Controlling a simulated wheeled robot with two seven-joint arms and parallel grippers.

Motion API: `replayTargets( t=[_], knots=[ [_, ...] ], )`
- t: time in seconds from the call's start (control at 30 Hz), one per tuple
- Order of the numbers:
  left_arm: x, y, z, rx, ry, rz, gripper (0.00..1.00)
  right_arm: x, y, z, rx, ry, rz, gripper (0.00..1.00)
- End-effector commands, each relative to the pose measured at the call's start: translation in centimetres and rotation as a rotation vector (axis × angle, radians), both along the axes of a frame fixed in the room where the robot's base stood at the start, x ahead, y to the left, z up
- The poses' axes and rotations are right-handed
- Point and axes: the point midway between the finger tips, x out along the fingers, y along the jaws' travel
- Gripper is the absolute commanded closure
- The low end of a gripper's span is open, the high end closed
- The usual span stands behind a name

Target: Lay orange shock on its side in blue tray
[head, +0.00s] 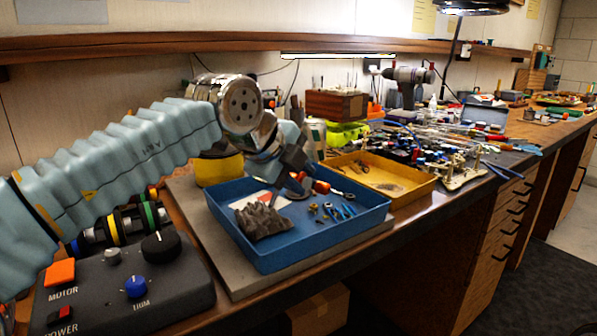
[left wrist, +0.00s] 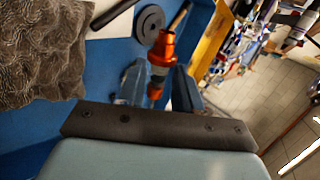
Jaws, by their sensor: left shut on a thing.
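The blue tray (head: 268,262) sits on a grey board on the bench. My left gripper (head: 302,186) reaches down over the tray's far part and is shut on the orange shock (head: 322,187). The shock looks roughly level in the head view. I cannot tell whether it touches the tray floor. My right gripper is in neither view.
A crumpled grey cloth (head: 262,221) lies in the tray's near left, with small metal parts and blue-handled tools (head: 345,210) to the right. A yellow tray (head: 410,192) stands right of it. A control box (head: 130,285) stands at the near left.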

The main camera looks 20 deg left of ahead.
Motion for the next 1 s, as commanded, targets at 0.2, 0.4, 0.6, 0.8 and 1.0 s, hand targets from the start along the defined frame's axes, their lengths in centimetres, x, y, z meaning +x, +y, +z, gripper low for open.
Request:
replayTargets(
  t=[0.2,0.4,0.6,0.8,1.0],
  knots=[
    [0.0,0.0,0.0,0.0,0.0,0.0,0.41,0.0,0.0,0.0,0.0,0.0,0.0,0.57],
    [0.0,0.0,0.0,0.0,0.0,0.0,0.37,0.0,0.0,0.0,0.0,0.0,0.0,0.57],
    [-0.4,0.2,0.5,-0.001,-0.002,0.001,0.37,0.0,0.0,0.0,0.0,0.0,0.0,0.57],
    [-3.0,1.2,3.4,-0.003,-0.005,0.001,0.37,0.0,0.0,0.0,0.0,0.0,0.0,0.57],
    [-6.3,2.3,6.8,-0.002,-0.004,0.001,0.37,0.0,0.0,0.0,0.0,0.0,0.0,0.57]
  ],
)
